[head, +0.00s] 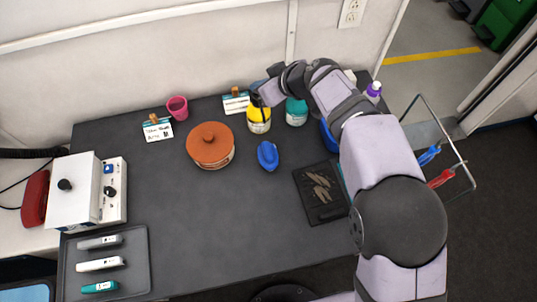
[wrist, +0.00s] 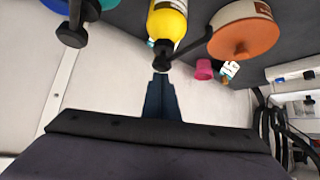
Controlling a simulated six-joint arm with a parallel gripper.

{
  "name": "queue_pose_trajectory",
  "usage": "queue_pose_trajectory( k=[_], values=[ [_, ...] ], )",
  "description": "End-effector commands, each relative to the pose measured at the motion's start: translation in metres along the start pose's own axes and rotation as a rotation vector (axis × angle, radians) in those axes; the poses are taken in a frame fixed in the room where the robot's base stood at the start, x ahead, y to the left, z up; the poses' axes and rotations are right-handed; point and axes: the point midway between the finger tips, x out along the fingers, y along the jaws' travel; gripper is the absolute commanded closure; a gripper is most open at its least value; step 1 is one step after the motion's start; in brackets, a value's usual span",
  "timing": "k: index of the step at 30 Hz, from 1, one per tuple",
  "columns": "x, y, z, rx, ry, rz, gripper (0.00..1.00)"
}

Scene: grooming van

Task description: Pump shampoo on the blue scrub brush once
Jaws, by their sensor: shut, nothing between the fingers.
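The blue scrub brush (head: 267,156) lies on the dark table in front of a yellow pump bottle (head: 259,127). The yellow bottle stands upright near the back wall; it also shows in the wrist view (wrist: 167,22), with its black pump head (wrist: 161,64) and a spout pointing right. My gripper (head: 262,92) is at the top of this bottle. In the wrist view my gripper (wrist: 160,78) is shut and empty, with its fingertips right at the pump head. I cannot tell whether they touch it. No shampoo shows on the brush.
A teal bottle (head: 296,113) stands close right of the yellow one; a black pump (wrist: 73,32) shows beside it in the wrist view. An orange lidded pot (head: 210,143) and a pink cup (head: 177,107) stand left. A black tray (head: 308,205) lies right. The table's front middle is clear.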

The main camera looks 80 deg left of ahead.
Motion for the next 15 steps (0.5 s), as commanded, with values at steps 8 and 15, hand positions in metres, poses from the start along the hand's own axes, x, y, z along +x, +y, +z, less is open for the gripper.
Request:
queue_pose_trajectory(
  k=[8,15],
  values=[
    [0.0,-0.002,0.004,0.002,-0.012,-0.006,1.0],
    [-0.009,-0.002,-0.006,0.003,-0.01,-0.006,1.0]
  ],
)
